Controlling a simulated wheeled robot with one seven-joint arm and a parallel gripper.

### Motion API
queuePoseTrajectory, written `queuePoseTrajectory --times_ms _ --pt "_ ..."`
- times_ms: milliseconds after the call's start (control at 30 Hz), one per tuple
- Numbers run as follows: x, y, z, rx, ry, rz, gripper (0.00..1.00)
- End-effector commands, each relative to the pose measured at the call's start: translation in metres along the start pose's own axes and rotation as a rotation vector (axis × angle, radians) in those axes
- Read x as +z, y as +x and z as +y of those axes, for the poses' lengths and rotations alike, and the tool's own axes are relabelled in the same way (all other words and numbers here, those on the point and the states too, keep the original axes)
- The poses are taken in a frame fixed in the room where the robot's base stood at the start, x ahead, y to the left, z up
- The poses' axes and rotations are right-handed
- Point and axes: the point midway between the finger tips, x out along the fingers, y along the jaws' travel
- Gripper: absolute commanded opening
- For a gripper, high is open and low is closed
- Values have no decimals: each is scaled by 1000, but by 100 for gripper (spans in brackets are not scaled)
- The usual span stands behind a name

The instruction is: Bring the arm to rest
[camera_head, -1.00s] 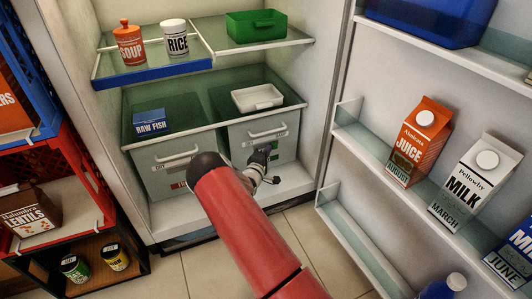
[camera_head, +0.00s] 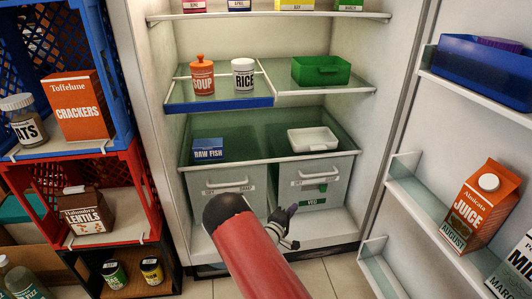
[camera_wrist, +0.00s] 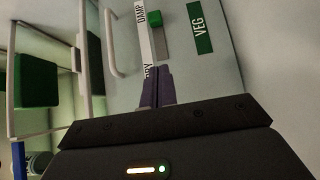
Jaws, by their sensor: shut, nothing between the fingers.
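My gripper (camera_head: 287,215) is in front of the right-hand fridge drawer (camera_head: 337,188), low in the open fridge. My red arm reaches up to it from the bottom of the head view and hides part of the left-hand drawer (camera_head: 205,182). In the wrist view my gripper (camera_wrist: 157,72) shows its two dark fingers together with nothing between them. They point at the drawer front, which bears a green VEG label (camera_wrist: 201,28) and a green slider (camera_wrist: 154,21). I cannot tell the exact gap between fingertips and drawer.
A raw fish box (camera_head: 208,150) and a white tray (camera_head: 312,139) sit above the drawers. The soup jar (camera_head: 203,75), rice jar (camera_head: 243,74) and green bin (camera_head: 320,70) stand higher. The open door with juice (camera_head: 480,207) is right; crates with crackers (camera_head: 77,106) are left.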

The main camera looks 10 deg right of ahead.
Motion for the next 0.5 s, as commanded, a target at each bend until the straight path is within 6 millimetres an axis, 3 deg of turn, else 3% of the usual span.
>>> queuePoseTrajectory --times_ms 67,167,333,500 --pt "2 1 7 -2 6 -16 0" --pt "15 4 34 -13 30 -88 0" --pt "64 -1 110 -98 110 -320 0" --pt "117 -26 176 -258 206 -532 0"
